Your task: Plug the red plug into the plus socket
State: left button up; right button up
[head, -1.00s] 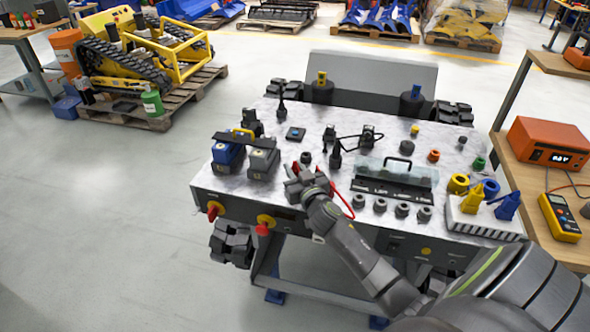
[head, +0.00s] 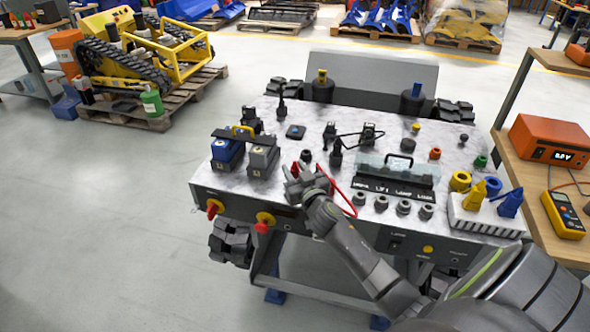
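My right gripper (head: 297,172) is low over the front middle of the grey carrier top (head: 215,190), right of the two battery-like blocks. The gripper is small and its fingers blend with dark parts, so I cannot tell whether they are closed on something. A red cable (head: 349,200) comes out by the gripper and loops right, down the carrier's front edge. A plus mark on a socket cannot be read. My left gripper is not in view.
A blue block (head: 228,152) and a grey block (head: 262,160) stand left of the gripper. A clear-covered panel (head: 396,176) and several round grey fittings (head: 404,207) stand to its right. An orange meter (head: 551,142) is on the right bench. Red knobs (head: 264,223) project from the carrier front.

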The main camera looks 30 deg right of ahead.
jog(key=shift+o, duration=1.2)
jog(key=shift+f, duration=0.25)
jog(key=shift+s, duration=0.15)
jog(key=shift+s+f, duration=0.1)
jog(key=shift+s, duration=0.2)
jog(key=s+a+b, duration=0.2)
jog(key=s+a, duration=0.1)
jog(key=s, duration=1.3)
jog(key=shift+s+a+r, duration=0.15)
jog(key=shift+a+r, duration=0.05)
jog(key=shift+r, duration=0.15)
